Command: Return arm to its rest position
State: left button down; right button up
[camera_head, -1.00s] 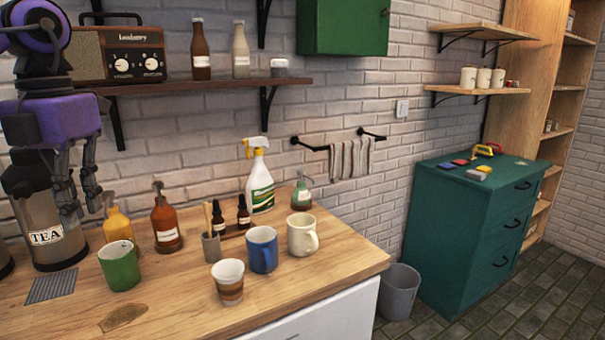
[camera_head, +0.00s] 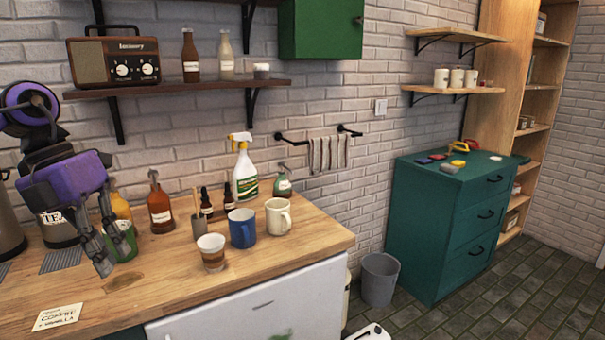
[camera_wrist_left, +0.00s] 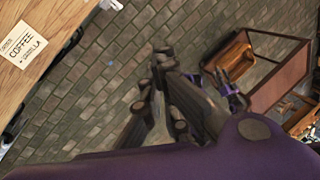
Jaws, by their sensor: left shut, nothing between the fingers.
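My left arm comes in from the left with its purple wrist. My left gripper (camera_head: 115,263) hangs in front of the green mug (camera_head: 128,240), over the wooden counter (camera_head: 160,290), and partly hides the mug. Its fingers are shut with nothing between them. In the left wrist view the dark fingers (camera_wrist_left: 163,58) show against the tiled floor.
A striped cup (camera_head: 211,258), a blue mug (camera_head: 242,230) and a cream mug (camera_head: 278,216) stand on the counter, with several bottles behind. A coffee card (camera_head: 58,317) lies at the front left. A grey bin (camera_head: 379,280) stands on the floor before the teal cabinet (camera_head: 425,235).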

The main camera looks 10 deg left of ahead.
pick_arm(q)
jog(key=d+f+n+t+h+p, duration=0.1)
jog(key=d+f+n+t+h, duration=0.25)
jog(key=f, duration=0.35)
jog(key=d+f+n+t+h+p, duration=0.2)
jog(key=f+h, duration=0.3)
jog(key=f, duration=0.3)
jog(key=s+d+f+n+t+y+p, duration=0.15)
jog(key=s+f+n+t+y, duration=0.3)
jog(key=f+n, duration=0.45)
jog(key=s+a+f+n+t+y+p, duration=0.1)
jog(key=s+f+n+t+y+p, duration=0.1)
jog(key=s+f+n+t+y, duration=0.4)
jog(key=s+d+f+n+g+y+p, duration=0.1)
jog(key=s+d+f+n+g+p, duration=0.1)
jog(key=s+d+f+n+g, duration=0.5)
jog(key=s+d+f+n, duration=0.6)
jog(key=s, duration=0.3)
jog(key=shift+g, duration=0.3)
pick_arm(e)
jog(key=w+a+r, duration=0.1)
jog(key=w+r, duration=0.2)
jog(key=r, duration=0.6)
jog(key=shift+a+t, duration=0.2)
jog(key=shift+t, duration=0.2)
pick_arm(q)
jog(key=shift+s, duration=0.1)
pick_arm(e)
jog(key=shift+w+r, duration=0.15)
jog(key=shift+w, duration=0.05)
